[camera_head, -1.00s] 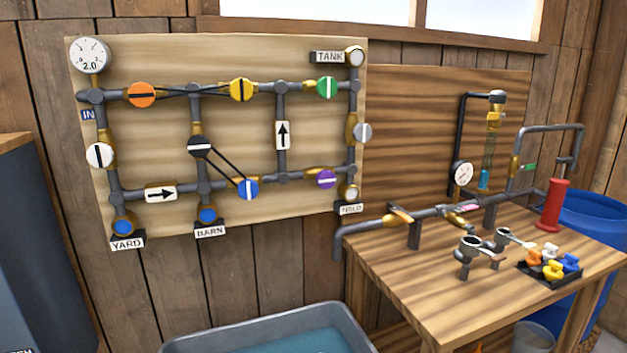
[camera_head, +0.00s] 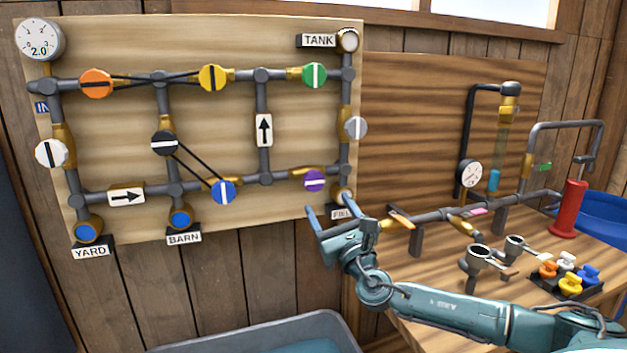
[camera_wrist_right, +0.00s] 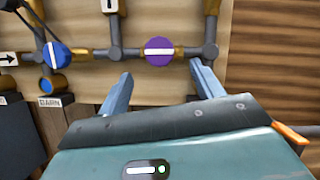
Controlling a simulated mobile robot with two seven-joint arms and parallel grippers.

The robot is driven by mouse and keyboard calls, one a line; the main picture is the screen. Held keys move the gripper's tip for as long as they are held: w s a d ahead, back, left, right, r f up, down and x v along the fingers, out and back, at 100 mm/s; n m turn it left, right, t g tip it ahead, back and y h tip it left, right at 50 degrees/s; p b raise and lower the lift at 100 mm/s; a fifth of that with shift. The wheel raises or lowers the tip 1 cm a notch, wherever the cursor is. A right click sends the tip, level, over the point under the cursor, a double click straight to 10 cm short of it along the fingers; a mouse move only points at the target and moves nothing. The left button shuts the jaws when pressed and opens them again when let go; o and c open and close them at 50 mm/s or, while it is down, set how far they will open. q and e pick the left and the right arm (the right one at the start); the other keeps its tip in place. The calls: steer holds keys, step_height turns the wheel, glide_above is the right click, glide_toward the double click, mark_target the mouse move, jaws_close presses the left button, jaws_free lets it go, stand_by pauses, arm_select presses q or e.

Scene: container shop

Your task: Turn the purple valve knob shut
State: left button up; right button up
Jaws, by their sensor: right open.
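The purple valve knob (camera_head: 314,181) is a round disc with a white bar, on the lower right pipe of the board. Its bar lies about level, along the pipe. In the right wrist view the purple knob (camera_wrist_right: 158,51) shows ahead, between the fingers in the picture, its bar level. My right gripper (camera_head: 324,206) is open and empty, just below the knob in the head view and apart from it. The fingers also show in the right wrist view (camera_wrist_right: 161,70), spread to either side. My left gripper is not in view.
The blue knob (camera_head: 223,192) sits left of the purple one, linked by dark rods to the black knob (camera_head: 164,143). A grey knob (camera_head: 355,128) is above right. The workbench (camera_head: 425,270) with pipes and small coloured valves stands right. A water trough (camera_head: 250,335) is below.

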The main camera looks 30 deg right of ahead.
mark_target(316, 184)
steer(key=p+x, duration=0.1)
steer(key=x, duration=0.8)
steer(key=shift+w, duration=0.1)
steer(key=shift+c, duration=0.5)
steer(key=c, duration=0.9)
